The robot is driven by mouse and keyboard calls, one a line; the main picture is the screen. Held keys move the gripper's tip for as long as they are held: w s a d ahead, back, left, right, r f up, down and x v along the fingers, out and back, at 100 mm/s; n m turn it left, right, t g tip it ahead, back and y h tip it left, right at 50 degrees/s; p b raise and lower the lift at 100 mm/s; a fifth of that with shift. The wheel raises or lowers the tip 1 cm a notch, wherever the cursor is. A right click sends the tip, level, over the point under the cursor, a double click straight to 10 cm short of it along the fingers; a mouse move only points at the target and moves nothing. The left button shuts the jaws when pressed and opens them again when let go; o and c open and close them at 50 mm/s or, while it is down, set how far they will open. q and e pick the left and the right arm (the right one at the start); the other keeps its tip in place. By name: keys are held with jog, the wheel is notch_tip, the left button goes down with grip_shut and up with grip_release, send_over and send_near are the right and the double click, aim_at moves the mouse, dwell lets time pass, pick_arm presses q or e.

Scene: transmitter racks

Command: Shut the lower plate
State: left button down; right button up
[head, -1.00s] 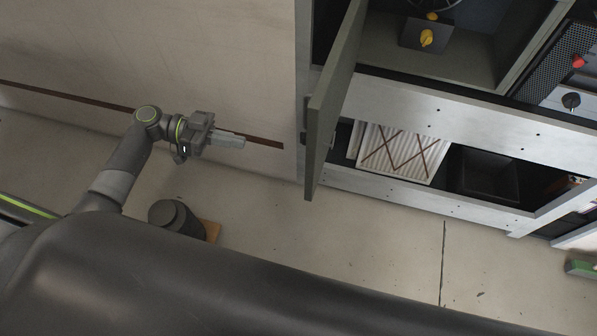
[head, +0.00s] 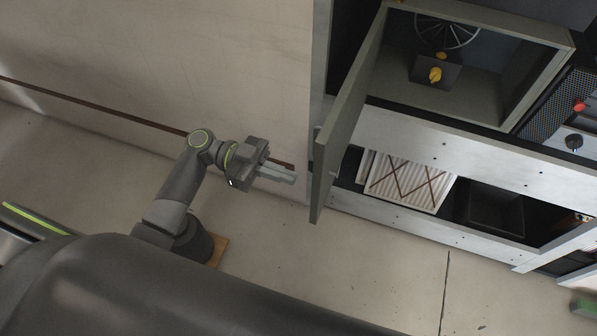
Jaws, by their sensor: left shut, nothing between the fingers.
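The plate (head: 346,125) is a grey-green hinged panel on the rack (head: 470,163). It stands swung open, out from the rack front, with its near edge toward me. Behind it is an open compartment (head: 490,80) with a yellow knob (head: 435,75) on a dark block. My left gripper (head: 290,177) is shut and empty. It is left of the plate's near end, with a small gap between them in the picture. My right gripper is not in view.
Below the compartment, a lower bay holds a pleated white filter (head: 410,182) with brown crossing lines and a dark bin (head: 495,212). Floor before the rack is clear.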

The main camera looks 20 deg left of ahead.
pick_arm(q)
jog(key=d+p, duration=0.1)
jog(key=d, duration=0.2)
jog(key=shift+s+d, duration=0.15)
jog(key=shift+d, duration=0.1)
jog(key=shift+d, duration=0.1)
